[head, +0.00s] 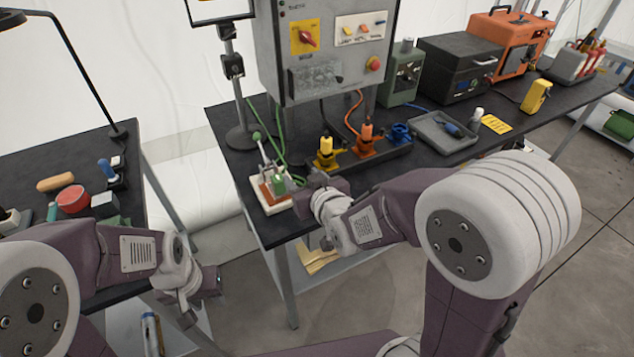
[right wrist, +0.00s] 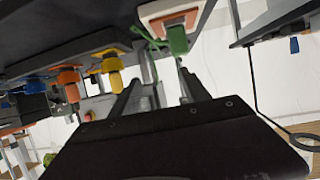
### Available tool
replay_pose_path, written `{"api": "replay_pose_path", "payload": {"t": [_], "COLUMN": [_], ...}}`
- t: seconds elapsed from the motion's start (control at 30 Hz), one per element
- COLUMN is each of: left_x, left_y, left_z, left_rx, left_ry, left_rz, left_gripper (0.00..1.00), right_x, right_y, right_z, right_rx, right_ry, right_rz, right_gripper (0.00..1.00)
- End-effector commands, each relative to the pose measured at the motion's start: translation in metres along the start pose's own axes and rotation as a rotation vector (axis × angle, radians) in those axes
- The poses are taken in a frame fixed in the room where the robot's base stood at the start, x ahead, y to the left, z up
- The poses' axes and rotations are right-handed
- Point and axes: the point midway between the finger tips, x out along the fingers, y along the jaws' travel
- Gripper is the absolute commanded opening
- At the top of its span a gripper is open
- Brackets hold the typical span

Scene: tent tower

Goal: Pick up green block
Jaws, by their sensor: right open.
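The green block (head: 279,184) stands on a small white base with an orange-red top (head: 270,198), at the front left corner of the long dark bench. In the right wrist view the green block (right wrist: 177,40) shows near the top, just beyond the tip of one finger. My right gripper (head: 302,182) is just to the right of the block in the head view. It is open, with its fingers apart and empty in the right wrist view (right wrist: 157,78). My left gripper (head: 212,284) hangs low beside the left table; its jaws are unclear.
A grey control box (head: 325,50) stands behind. Yellow (head: 326,150) and orange (head: 367,135) connectors stand to the right, near my right arm. A left table (head: 125,150) holds several small items.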

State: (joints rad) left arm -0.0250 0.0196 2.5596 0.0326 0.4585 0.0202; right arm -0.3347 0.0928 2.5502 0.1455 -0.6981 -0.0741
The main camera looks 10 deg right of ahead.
Motion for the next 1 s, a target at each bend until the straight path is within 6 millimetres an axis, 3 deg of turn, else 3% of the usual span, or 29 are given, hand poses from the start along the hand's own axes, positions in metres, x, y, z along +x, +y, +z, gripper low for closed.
{"api": "replay_pose_path", "payload": {"t": [0.03, 0.23, 0.37, 0.6, 0.67, 0.9, 1.0], "left_x": [0.014, 0.024, 0.020, -0.011, -0.003, -0.003, -0.004], "left_y": [0.000, -0.001, -0.001, 0.000, 0.000, 0.000, 0.000], "left_z": [0.002, 0.003, 0.002, -0.001, 0.000, 0.000, 0.000], "left_rx": [0.000, 0.000, 0.000, 0.000, 0.000, 0.000, 0.000], "left_ry": [0.000, 0.000, 0.000, 0.000, 0.001, 0.000, 0.000], "left_rz": [0.000, 0.000, 0.000, 0.000, 0.000, 0.000, 0.000], "left_gripper": [0.36, 0.36, 0.36, 0.36, 0.36, 0.36, 0.36], "right_x": [0.005, 0.008, 0.007, 0.025, 0.037, 0.050, 0.067], "right_y": [-0.011, -0.034, -0.035, -0.036, -0.037, -0.039, -0.043], "right_z": [0.015, 0.028, 0.026, 0.023, 0.028, 0.028, 0.028], "right_rx": [-0.010, -0.030, -0.031, -0.032, -0.031, -0.031, -0.031], "right_ry": [-0.005, -0.013, -0.015, -0.020, -0.016, -0.016, -0.017], "right_rz": [-0.023, -0.072, -0.076, -0.074, -0.074, -0.074, -0.075], "right_gripper": [0.55, 0.55, 0.55, 0.55, 0.55, 0.55, 0.55]}}
